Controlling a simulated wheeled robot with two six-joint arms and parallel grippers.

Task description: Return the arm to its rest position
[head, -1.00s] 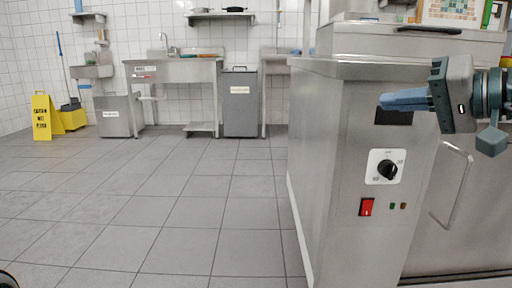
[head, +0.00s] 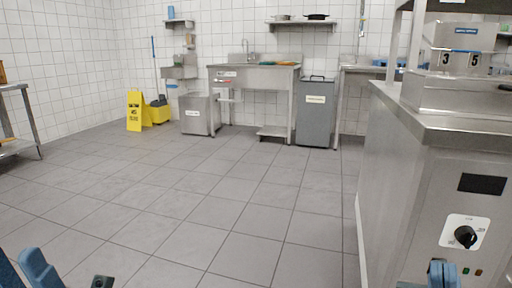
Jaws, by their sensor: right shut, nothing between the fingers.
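My right gripper (head: 444,275) shows at the bottom right, cut off by the lower edge. Its blue fingertips are together, with nothing between them. It is in front of the steel machine's panel, below the black dial (head: 465,237), and hides the red switch. Blue parts of my left arm show in the bottom left corner, cut off by the edge. I cannot make out whether its gripper is open or shut.
The steel counter (head: 402,190) with its machine panel stands close on the right. A grey bin (head: 316,115), a steel sink table (head: 253,78) and a yellow wet-floor sign (head: 135,111) stand at the back. A steel table (head: 22,120) is at the left. The tiled floor between is clear.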

